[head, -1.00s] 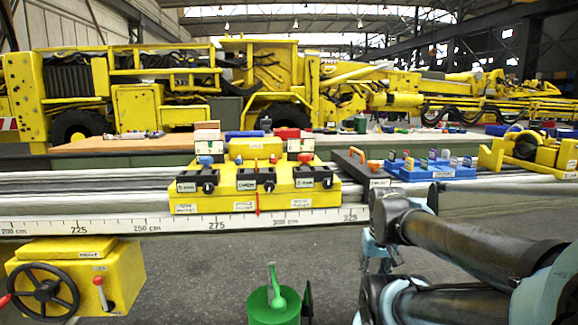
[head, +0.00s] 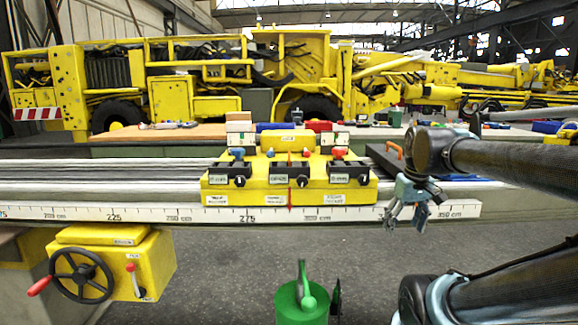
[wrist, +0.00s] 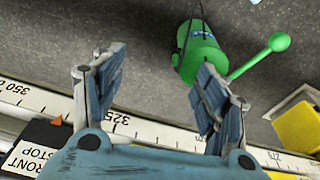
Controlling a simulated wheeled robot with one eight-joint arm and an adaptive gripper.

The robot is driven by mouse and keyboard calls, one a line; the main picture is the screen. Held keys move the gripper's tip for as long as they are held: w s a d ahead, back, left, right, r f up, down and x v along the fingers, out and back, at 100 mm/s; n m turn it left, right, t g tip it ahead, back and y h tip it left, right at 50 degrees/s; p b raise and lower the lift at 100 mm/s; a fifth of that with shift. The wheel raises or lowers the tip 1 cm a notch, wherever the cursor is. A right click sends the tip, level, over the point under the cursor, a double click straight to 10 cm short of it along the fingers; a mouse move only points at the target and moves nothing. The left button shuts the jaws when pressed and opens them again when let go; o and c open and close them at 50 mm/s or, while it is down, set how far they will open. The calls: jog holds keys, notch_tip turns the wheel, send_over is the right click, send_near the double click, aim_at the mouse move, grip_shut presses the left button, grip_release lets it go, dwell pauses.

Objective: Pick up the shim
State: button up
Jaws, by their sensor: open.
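I cannot make out the shim in either view. The blue rack of coloured tags at the rail's right side is now mostly hidden behind my arm in the head view. My gripper (head: 406,215) hangs in front of the rail's scale edge, right of the yellow carriage (head: 290,188). In the wrist view my gripper (wrist: 157,75) has its two blue-grey fingers spread apart, with nothing between them. They hang over the scale strip and the floor.
The scale rail (head: 150,214) crosses the view. A black plate with an orange handle (head: 394,150) lies near my arm. A green can (head: 302,303) stands below, also in the wrist view (wrist: 203,60). A yellow handwheel box (head: 130,262) is left. Floor between is clear.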

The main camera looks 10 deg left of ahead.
jog(key=w+a+r+n, duration=0.3)
jog(key=w+a+r, duration=0.1)
jog(key=r, duration=0.3)
jog(key=w+a+r+n, duration=0.2)
jog(key=w+a+r, duration=0.2)
jog(key=r, duration=0.2)
notch_tip(320, 180, up, 17)
jog(key=n+g+y, duration=0.1)
jog(key=n+g, duration=0.1)
jog(key=n, duration=1)
send_over(289, 152)
jog(key=d, duration=0.2)
jog(key=shift+m, duration=0.3)
jog(key=f, duration=0.3)
jog(key=a+f, duration=0.1)
jog(key=f, duration=0.6)
jog(key=shift+w+a+f, duration=0.1)
jog(key=shift+a+f, duration=0.05)
jog(key=shift+f, duration=0.05)
jog(key=shift+a+f, duration=0.2)
jog(key=shift+f, duration=1.15)
jog(key=shift+a+f, duration=0.15)
jog(key=shift+f, duration=1.2)
jog(key=shift+c, duration=0.6)
jog(key=c, duration=0.9)
